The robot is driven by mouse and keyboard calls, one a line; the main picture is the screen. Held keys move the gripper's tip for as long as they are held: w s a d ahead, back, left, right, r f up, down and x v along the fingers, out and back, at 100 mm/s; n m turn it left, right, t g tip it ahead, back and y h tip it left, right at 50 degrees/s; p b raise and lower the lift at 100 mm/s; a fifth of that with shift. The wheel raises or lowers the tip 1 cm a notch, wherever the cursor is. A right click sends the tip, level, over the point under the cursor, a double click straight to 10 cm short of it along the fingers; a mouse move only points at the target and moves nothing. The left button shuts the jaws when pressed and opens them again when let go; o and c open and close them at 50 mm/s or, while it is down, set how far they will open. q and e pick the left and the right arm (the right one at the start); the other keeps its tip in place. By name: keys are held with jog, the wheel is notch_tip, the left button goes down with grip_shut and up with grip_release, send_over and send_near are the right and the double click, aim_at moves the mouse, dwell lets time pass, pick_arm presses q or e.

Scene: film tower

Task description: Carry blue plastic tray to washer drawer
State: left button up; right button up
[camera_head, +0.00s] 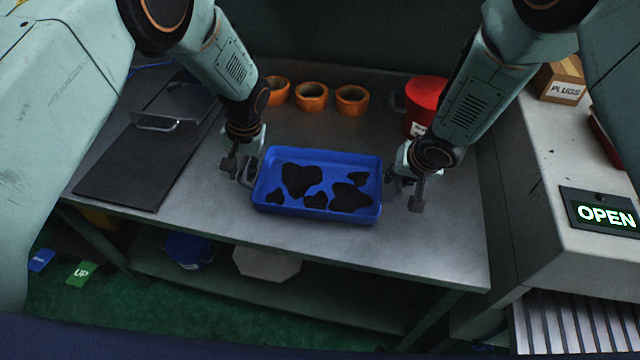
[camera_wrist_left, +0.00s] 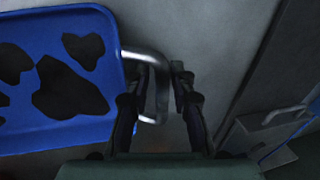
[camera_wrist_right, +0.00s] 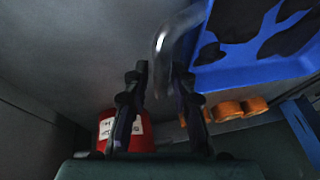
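The blue plastic tray (camera_head: 318,211) with black blotches inside sits on the grey metal table. It has a metal handle at each end. My left gripper (camera_head: 240,173) is at the tray's left end. In the left wrist view its fingers (camera_wrist_left: 160,75) are open, with the metal handle (camera_wrist_left: 163,90) between them. My right gripper (camera_head: 403,190) is at the tray's right end. In the right wrist view its fingers (camera_wrist_right: 160,72) stand apart with the other handle (camera_wrist_right: 161,50) between their tips. A ribbed surface (camera_head: 575,325), maybe the washer drawer, shows at lower right.
A machine (camera_head: 545,150) with a lit OPEN sign (camera_head: 604,215) stands right of the table (camera_head: 350,255). Orange rolls (camera_head: 311,96) and a red canister (camera_head: 425,100) stand behind the tray. The table's front strip is clear.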

pick_arm(q)
jog(key=shift+w+a+f, duration=0.1)
jog(key=shift+w, duration=0.05)
jog(key=shift+c, duration=1.3)
pick_arm(e)
jog(key=shift+w+a, duration=0.1)
jog(key=shift+w, duration=0.05)
jog(key=shift+c, duration=1.3)
pick_arm(q)
grip_shut()
pick_arm(e)
grip_shut()
